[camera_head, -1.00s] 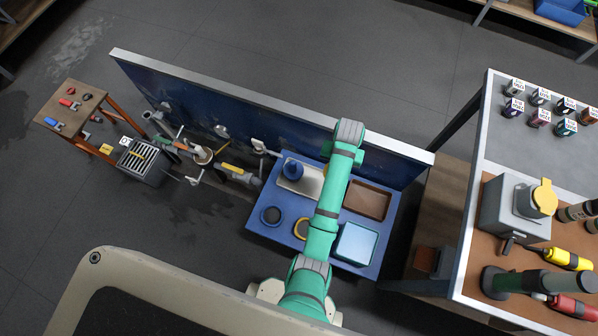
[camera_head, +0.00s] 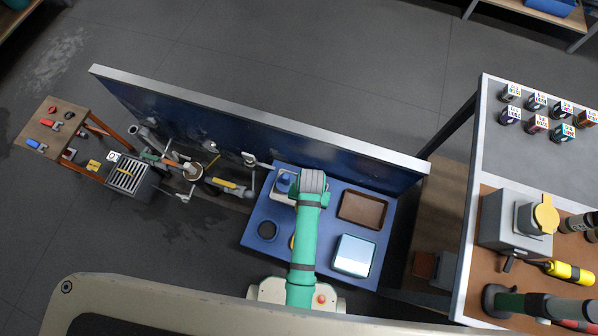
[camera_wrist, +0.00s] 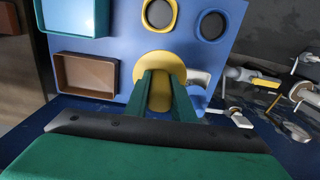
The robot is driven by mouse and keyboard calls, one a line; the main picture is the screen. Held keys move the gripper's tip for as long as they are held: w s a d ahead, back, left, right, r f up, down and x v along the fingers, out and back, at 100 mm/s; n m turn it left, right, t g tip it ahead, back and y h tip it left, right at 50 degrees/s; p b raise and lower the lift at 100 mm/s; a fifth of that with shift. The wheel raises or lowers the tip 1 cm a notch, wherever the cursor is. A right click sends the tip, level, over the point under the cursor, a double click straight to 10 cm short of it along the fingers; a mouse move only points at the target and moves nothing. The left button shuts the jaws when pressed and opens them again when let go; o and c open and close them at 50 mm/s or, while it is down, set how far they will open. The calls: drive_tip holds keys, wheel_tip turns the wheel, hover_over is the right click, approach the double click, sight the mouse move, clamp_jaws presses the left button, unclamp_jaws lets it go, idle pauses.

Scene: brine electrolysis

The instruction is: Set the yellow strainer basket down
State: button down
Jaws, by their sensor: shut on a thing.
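The yellow strainer basket (camera_wrist: 160,58) shows in the wrist view as a round yellow rim between and beyond my green fingers. My gripper (camera_wrist: 160,78) is shut on it over the blue board (camera_wrist: 118,48). I cannot tell whether the basket touches the board. In the head view my arm hides the fingers and the basket. The same blue board (camera_head: 325,240) lies there under my arm.
A brown tray (camera_head: 362,208) and a light-blue tray (camera_head: 354,255) sit on the board's right side. A pale plate with a blue round part (camera_head: 284,182) is close left of my wrist. A tall dark-blue panel (camera_head: 240,122) stands behind. Pipes and valves (camera_head: 190,172) lie left.

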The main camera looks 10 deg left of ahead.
drive_tip(key=s, duration=0.2)
drive_tip(key=s+f, duration=0.1)
drive_tip(key=shift+s+d, duration=0.1)
drive_tip(key=shift+d, duration=0.2)
drive_tip(key=w+f, duration=1.3)
drive_tip(key=shift+w+d, duration=0.15)
drive_tip(key=shift+w, duration=0.2)
drive_tip(key=c, duration=1.5)
unclamp_jaws()
